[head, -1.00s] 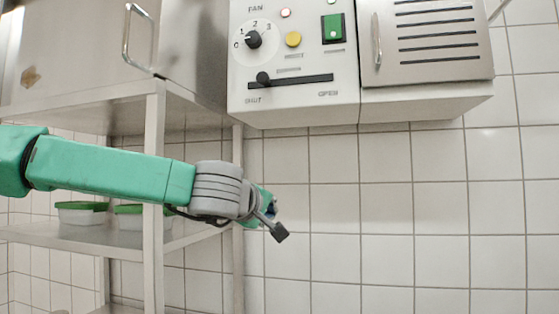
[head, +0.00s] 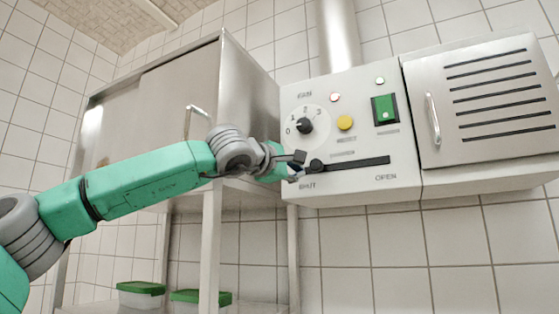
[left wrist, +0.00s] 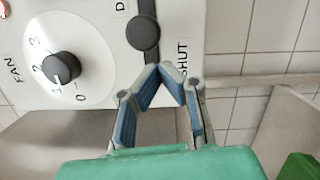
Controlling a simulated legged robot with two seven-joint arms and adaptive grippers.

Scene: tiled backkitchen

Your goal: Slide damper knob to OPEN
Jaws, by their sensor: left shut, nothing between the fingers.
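The black round damper knob (head: 316,166) sits at the SHUT end, the left end, of its dark horizontal slot (head: 360,162) on the white control panel (head: 360,185). The OPEN label is at the slot's right end. My left gripper (head: 298,168) is shut and empty, just left of the knob at panel height. In the left wrist view, the gripper's blue-padded fingertips (left wrist: 164,76) come together just below the damper knob (left wrist: 143,33), near the SHUT label. I cannot tell whether they touch the knob. My right gripper is not in view.
Above the slot are the fan dial (head: 305,125), a yellow button (head: 345,122) and a green switch (head: 385,109). A slatted metal door (head: 490,100) is at the right. A steel cabinet (head: 165,115) and a shelf rack (head: 210,240) stand behind my left arm.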

